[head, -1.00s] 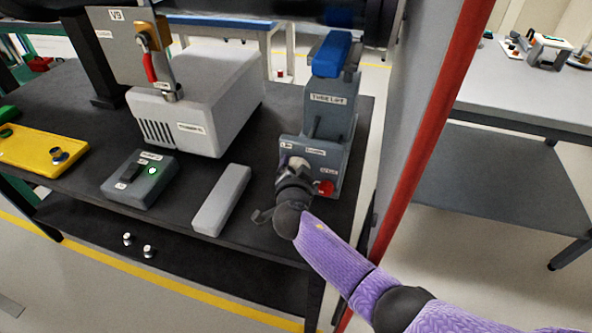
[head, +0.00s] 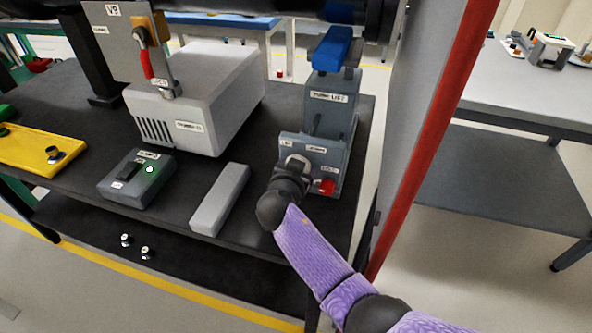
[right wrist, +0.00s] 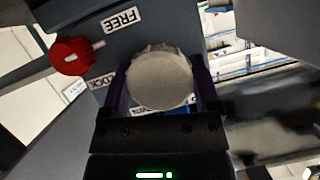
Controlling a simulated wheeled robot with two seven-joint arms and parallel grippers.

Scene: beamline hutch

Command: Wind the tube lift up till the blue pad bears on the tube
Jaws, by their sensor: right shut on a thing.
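The tube lift (head: 335,110) is a grey block labelled TUBE LIFT at the right end of the dark bench. Its blue pad (head: 332,46) sits on top, just under the black tube (head: 285,10); I cannot tell whether they touch. My right gripper (head: 292,172) is at the lift's lower front, shut on a round grey knob (head: 298,160). In the right wrist view the knob (right wrist: 158,78) sits between both fingers. A red knob (head: 325,187) is right of it; in the right wrist view the red knob (right wrist: 72,56) sits between FREE and LOCK labels. My left gripper is out of view.
A large light box (head: 205,95), a grey switch box with a green light (head: 137,178) and a pale grey bar (head: 220,200) stand left of the lift. A grey panel with a red edge (head: 435,140) stands close on the right.

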